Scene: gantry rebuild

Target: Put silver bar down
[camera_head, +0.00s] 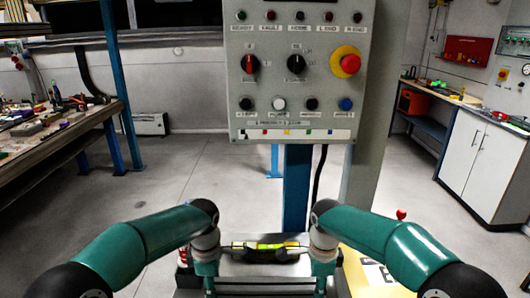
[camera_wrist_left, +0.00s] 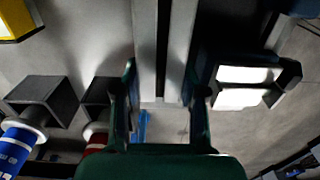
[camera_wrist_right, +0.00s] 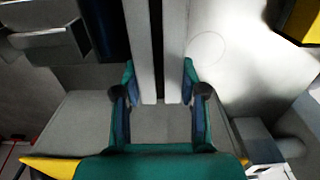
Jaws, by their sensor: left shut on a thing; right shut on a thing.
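The silver bar runs between my two grippers, low in the middle of the head view. In the left wrist view the bar (camera_wrist_left: 147,50) is a pale length with a dark slot, reaching between the fingers. It looks the same in the right wrist view, where the bar (camera_wrist_right: 140,50) lies between the fingers. My left gripper (camera_wrist_left: 160,92) is shut on the bar near one end. My right gripper (camera_wrist_right: 160,94) is shut on it near the other end. Both grippers point down in the head view. What lies under the bar is largely hidden there.
A yellow and black piece with a green middle (camera_head: 270,246) lies between the grippers. A control panel (camera_head: 295,70) on a post stands ahead. A cluttered bench (camera_head: 60,135) is at left, white cabinets (camera_head: 485,165) at right. Dark square-mouthed holders (camera_wrist_left: 50,95) show in the left wrist view.

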